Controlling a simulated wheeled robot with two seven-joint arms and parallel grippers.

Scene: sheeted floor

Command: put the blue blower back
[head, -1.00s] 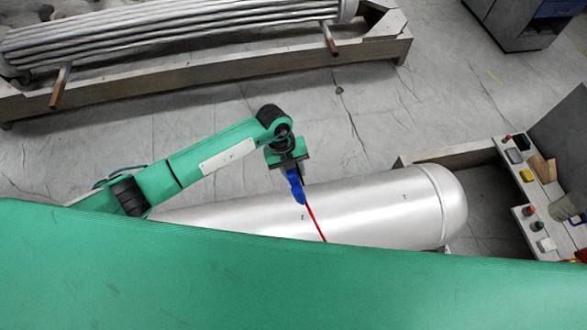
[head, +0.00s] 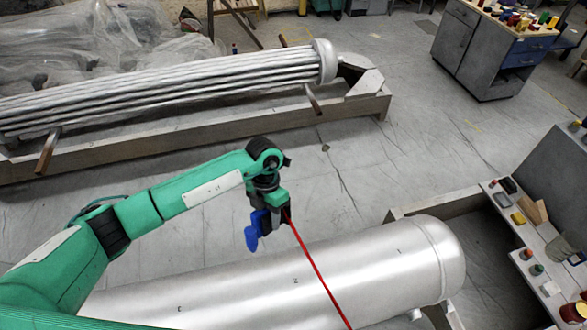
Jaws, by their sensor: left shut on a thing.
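The blue blower (head: 251,236) hangs in my left gripper (head: 272,217), which is shut on it. Its blue body points down and left of the fingers. A long thin red tube (head: 315,266) runs from the gripper down to the right, passing in front of the silver tank and out at the bottom edge. The gripper is in the air, and in the picture it sits just above the tank's upper edge. The fingertips are partly hidden by the blower. My right gripper is not in view.
A big silver tank (head: 360,262) lies across the lower middle. A tube bundle (head: 200,85) rests on a wooden frame behind. A shelf with small items (head: 520,250) stands at right, and a grey cabinet (head: 480,50) at the back right. Floor between them is clear.

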